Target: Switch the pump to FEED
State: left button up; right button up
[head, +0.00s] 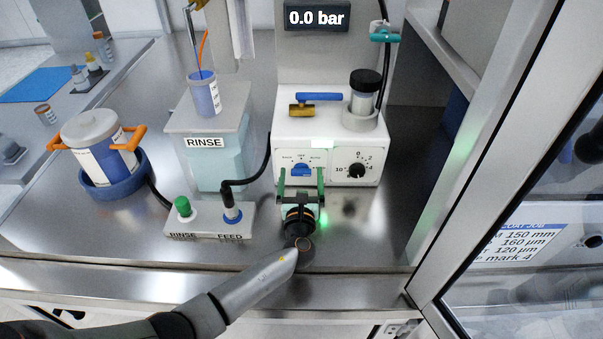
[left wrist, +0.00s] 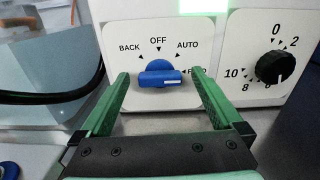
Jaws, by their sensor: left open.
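The pump (head: 323,134) is a white box with a panel on its front. The panel's blue selector knob (left wrist: 159,74) has marks BACK, OFF, AUTO and one at the right, partly hidden by a finger. The knob's bar lies level, with its white line at the right end, toward that part-hidden mark. My left gripper (head: 300,178) is open in front of the panel. In the left wrist view, its green fingers stand on either side of the knob (head: 301,170), with gaps showing. My right gripper is not in view.
A black numbered dial (head: 356,170) sits right of the knob. A blue-handled brass valve (head: 301,109) and a black-capped jar (head: 364,90) are on top. The RINSE/FEED holder (head: 210,222) stands left. A display (head: 316,17) reads 0.0 bar. A metal frame post (head: 480,150) rises at right.

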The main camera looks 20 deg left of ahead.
pick_arm(q)
jog(key=shift+v, duration=3)
